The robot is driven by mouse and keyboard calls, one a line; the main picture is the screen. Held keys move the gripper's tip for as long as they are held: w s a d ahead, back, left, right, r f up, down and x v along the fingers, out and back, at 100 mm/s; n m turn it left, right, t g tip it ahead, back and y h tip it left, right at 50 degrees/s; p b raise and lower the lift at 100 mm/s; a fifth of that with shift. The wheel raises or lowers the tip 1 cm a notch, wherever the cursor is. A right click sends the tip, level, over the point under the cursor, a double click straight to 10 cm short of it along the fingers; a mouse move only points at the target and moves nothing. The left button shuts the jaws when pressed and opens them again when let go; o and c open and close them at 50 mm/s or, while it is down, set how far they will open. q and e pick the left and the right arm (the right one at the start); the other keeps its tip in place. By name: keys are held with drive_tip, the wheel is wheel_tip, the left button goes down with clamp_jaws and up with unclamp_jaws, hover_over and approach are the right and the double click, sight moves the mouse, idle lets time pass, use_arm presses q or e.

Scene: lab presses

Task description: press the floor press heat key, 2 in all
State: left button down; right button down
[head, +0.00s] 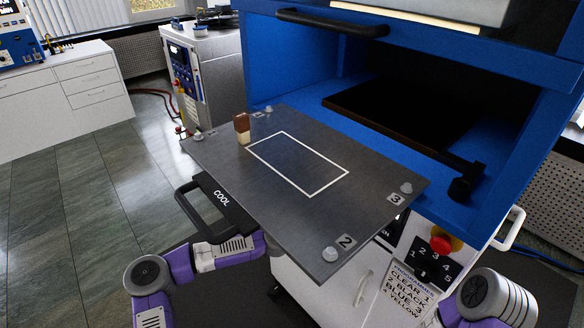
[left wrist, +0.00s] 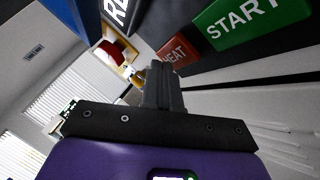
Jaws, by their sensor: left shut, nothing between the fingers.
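The red HEAT key (left wrist: 176,50) shows in the left wrist view, partly covered by the fingers of my left gripper (left wrist: 160,68). The fingers are shut and empty, with their tips close to the key's left side. I cannot tell whether they touch it. In the head view my left forearm runs under the grey plate, which hides the gripper and the HEAT key. The floor press (head: 297,58) is the big blue cabinet with an open front. Only a link of my right arm shows at the lower right of the head view; its gripper is out of view.
A green START key (left wrist: 236,22) sits right of HEAT. The grey plate (head: 215,152), bearing a small brown-and-cream block (head: 241,128), overhangs my left arm. A black COOL handle (head: 195,209), a red stop button (head: 444,243) and a number keypad (head: 432,262) are nearby.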

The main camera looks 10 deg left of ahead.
use_arm(q)
drive_tip(key=shift+w+d, duration=0.3)
drive_tip(key=shift+w, duration=0.05)
idle(0.7)
idle(0.4)
drive_tip(key=shift+s+a, duration=0.5)
drive_tip(key=shift+s, duration=0.15)
drive_tip(key=s+a, duration=0.1)
drive_tip(key=s, duration=0.1)
drive_tip(key=s+a, duration=0.2)
idle(0.3)
drive_tip(key=shift+a+f, duration=0.1)
idle(2.4)
